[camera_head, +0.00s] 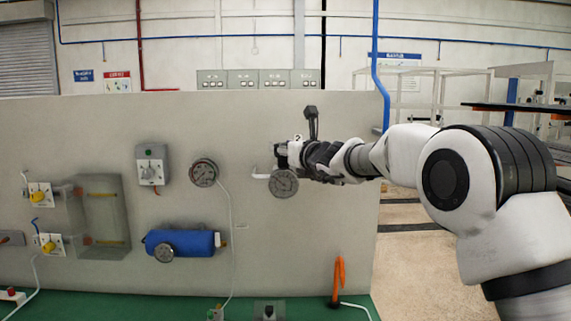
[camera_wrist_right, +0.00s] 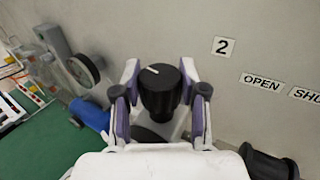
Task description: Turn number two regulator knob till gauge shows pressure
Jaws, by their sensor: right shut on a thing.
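The number two regulator knob (camera_wrist_right: 160,90) is black and round with a white pointer line, and shows in the right wrist view under a "2" label (camera_wrist_right: 224,46). My right gripper (camera_wrist_right: 160,104) is around it, with a purple-lined finger on each side, shut on the knob. In the head view my right gripper (camera_head: 305,155) reaches the panel from the right and hides most of the regulator. The regulator's round gauge (camera_head: 283,184) hangs just below the gripper; its reading is too small to tell. My left gripper is not in view.
The grey panel (camera_head: 260,120) also carries another gauge (camera_head: 203,173), a blue cylinder (camera_head: 185,242) and a grey switch box (camera_head: 152,165). An orange hook-like part (camera_head: 338,278) stands on the green bench top (camera_head: 190,308). A dark lever (camera_head: 312,122) sticks up above my gripper.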

